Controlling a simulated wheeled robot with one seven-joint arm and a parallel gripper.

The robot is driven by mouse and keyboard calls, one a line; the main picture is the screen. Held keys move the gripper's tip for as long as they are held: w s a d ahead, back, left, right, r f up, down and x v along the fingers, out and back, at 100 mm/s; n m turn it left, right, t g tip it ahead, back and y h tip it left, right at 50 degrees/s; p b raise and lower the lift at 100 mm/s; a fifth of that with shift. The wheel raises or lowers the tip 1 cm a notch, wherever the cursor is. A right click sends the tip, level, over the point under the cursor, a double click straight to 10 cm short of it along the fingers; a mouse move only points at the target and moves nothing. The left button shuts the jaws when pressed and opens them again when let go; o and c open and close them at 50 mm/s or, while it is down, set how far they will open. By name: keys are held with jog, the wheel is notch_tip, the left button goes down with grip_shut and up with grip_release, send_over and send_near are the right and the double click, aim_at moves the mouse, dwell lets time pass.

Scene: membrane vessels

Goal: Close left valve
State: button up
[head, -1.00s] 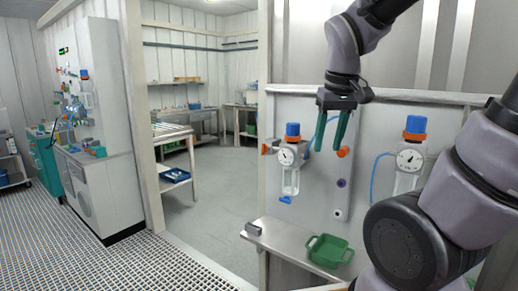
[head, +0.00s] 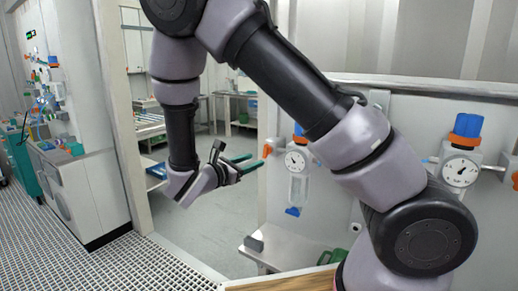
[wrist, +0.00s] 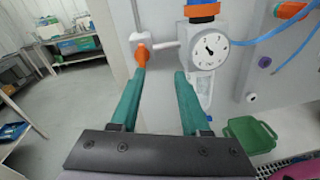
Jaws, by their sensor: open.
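The left valve has an orange handle (wrist: 142,54) on a white fitting, left of the left pressure gauge (wrist: 209,50) on the wall panel. In the head view the orange handle (head: 267,150) shows just past my fingertips, beside the left gauge (head: 295,160). My gripper (wrist: 160,73) is open, with its green fingers pointing at the fitting. In the wrist view the left fingertip overlaps the lower end of the handle; I cannot tell whether they touch. The right fingertip lies in front of the gauge's lower left. In the head view my gripper (head: 256,161) comes in from the left.
A right gauge unit (head: 460,170) with a blue cap is on the same panel. Below, a shelf (head: 290,250) carries a green tray (wrist: 248,135). A blue tube (wrist: 262,36) runs right from the left unit. Open floor lies to the left.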

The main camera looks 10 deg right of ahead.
aim_at(265, 151)
jog(key=shift+n+t, duration=0.8)
jog(key=shift+t, duration=0.1)
jog(key=w+d, duration=0.1)
jog(key=w, duration=0.2)
jog(key=w+d, duration=0.2)
jog(key=w, duration=0.1)
jog(key=w+d, duration=0.2)
jog(key=w, duration=0.1)
jog(key=shift+d+f, duration=0.2)
jog(key=shift+f, duration=0.15)
grip_shut()
